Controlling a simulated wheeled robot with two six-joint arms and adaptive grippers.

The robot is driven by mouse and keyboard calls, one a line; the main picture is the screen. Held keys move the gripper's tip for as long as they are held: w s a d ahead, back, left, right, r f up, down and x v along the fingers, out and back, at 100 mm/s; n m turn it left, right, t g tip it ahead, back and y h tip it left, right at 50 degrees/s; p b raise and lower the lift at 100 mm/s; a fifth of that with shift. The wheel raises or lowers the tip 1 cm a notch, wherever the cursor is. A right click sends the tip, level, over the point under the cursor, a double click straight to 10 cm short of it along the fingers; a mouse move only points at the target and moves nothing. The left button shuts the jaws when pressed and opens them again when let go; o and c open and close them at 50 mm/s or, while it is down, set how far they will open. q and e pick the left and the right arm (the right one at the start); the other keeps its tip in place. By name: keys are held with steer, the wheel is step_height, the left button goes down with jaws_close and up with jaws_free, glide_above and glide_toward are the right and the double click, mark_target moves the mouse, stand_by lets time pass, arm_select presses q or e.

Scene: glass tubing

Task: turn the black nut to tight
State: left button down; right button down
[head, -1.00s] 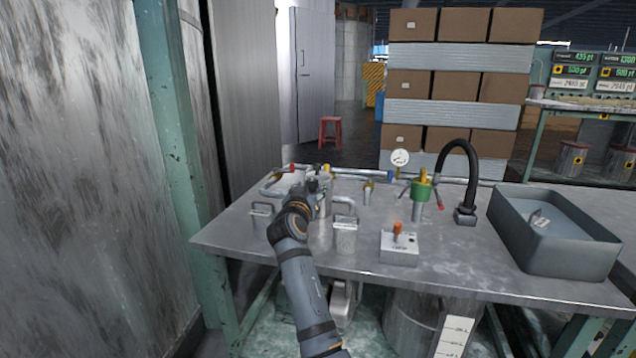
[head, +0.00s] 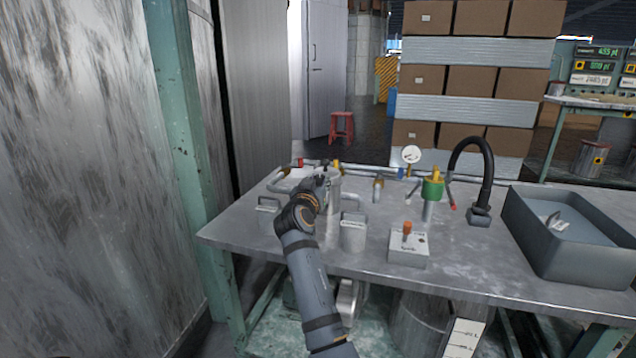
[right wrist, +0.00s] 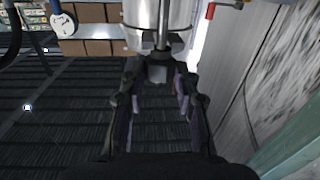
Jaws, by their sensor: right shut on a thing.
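My right gripper (head: 322,184) is over the back left part of the workbench, beside a silver cylinder (head: 334,190). The cylinder also fills the top middle of the right wrist view (right wrist: 150,22), with a thin metal rod in front of it. The right gripper's fingers (right wrist: 159,76) are closed around a small dark grey piece, which looks like the black nut (right wrist: 157,73), at the end of that rod. The fingers and wrist hide the nut in the head view. How tight it sits cannot be seen. My left gripper is in neither view.
Close by on the bench (head: 300,250) stand a handled metal canister (head: 353,235), pipes with coloured valves, a gauge (head: 412,155) and a green fitting (head: 433,188). A box with an orange knob (head: 408,248) and a grey tray (head: 560,255) are to the right.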

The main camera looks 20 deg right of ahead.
steer(key=shift+w+a+f+m+g+h+b, duration=0.15)
steer(key=shift+m+g+h+b, duration=0.45)
steer(key=shift+b, duration=0.45)
steer(key=shift+a+f+m+g+h+b, duration=0.1)
steer(key=shift+m+g+h+b, duration=0.25)
steer(key=shift+h+b, duration=0.5)
steer(key=shift+r+m+g+h+b, duration=0.15)
steer(key=shift+m+g+h+b, duration=0.1)
steer(key=shift+m+g+b, duration=0.15)
steer(key=shift+w+a+r+m+g+h, duration=0.1)
steer(key=shift+m+g+h, duration=0.45)
steer(key=shift+g, duration=0.05)
steer(key=shift+w+a+r+m+g+h, duration=0.1)
steer(key=shift+m+g+h, duration=0.4)
steer(key=shift+g+h, duration=0.05)
steer(key=shift+w+m+g+h+p, duration=0.1)
steer(key=shift+m+g+h+p, duration=0.45)
steer(key=shift+g, duration=0.25)
steer(key=shift+f, duration=0.1)
steer(key=c, duration=1)
jaws_free()
steer(key=shift+f+t+y+b, duration=0.15)
steer(key=shift+t+y+b, duration=0.1)
steer(key=shift+t+b, duration=0.05)
